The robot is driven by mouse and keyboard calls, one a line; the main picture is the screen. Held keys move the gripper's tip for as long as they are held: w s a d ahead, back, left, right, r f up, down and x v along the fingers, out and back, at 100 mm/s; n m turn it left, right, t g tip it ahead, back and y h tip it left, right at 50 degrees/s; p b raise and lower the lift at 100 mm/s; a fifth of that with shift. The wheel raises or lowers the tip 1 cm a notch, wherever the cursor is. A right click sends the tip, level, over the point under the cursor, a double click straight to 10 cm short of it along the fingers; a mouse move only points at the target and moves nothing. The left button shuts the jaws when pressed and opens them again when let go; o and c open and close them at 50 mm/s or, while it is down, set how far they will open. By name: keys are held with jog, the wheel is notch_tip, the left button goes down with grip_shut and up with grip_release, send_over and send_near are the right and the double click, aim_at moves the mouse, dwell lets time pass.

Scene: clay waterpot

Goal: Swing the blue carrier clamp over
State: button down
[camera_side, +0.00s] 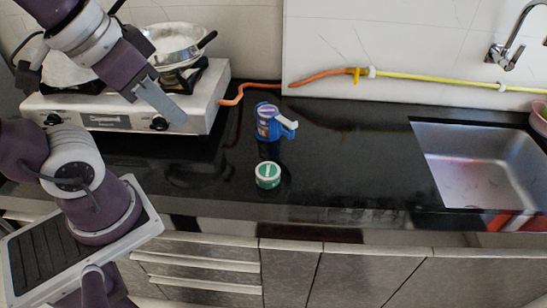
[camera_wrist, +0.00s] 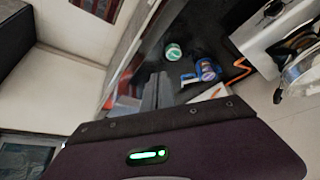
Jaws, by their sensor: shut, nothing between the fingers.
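The blue carrier clamp (camera_side: 284,126) stands on the black counter, around or against a can with a purple and white top (camera_side: 267,110). A pale arm of the clamp sticks out to the right. In the wrist view the clamp (camera_wrist: 188,78) and the can (camera_wrist: 207,68) lie beyond my fingertips, a little to the right. My gripper (camera_side: 180,118) is shut and empty, above the stove's front right, left of the clamp and apart from it. Its fingers (camera_wrist: 157,80) are together in the wrist view. The clamp's far side is hidden.
A green and white tin (camera_side: 267,176) stands in front of the clamp. A gas stove (camera_side: 212,105) with a metal pan (camera_side: 178,44) is at the left. An orange hose (camera_side: 240,92) runs behind. A sink (camera_side: 480,170) is at the right, with clear counter before it.

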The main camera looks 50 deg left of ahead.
jog(key=w+a+f+m+g+y, duration=0.1)
jog(key=w+f+m+g+y, duration=0.3)
jog(key=w, duration=0.7)
jog(key=w+a+f+m+g+y, duration=0.1)
jog(key=w+a+f+m+g, duration=0.3)
jog(key=w, duration=0.7)
jog(key=w+d+f+m+t+y, duration=0.2)
jog(key=d+f+m+y, duration=0.1)
jog(key=f, duration=0.4)
jog(key=w+d+f+m+t+y, duration=0.2)
jog(key=w+d+f+m+y, duration=0.1)
jog(key=f, duration=0.4)
jog(key=w+d+f+m+t+y, duration=0.3)
jog(key=f+y, duration=0.2)
jog(key=f, duration=0.2)
jog(key=shift+w+m+y, duration=0.15)
jog(key=shift+m+y, duration=0.15)
jog(key=shift+m, duration=0.1)
jog(key=x, duration=1)
jog(key=shift+f, duration=0.1)
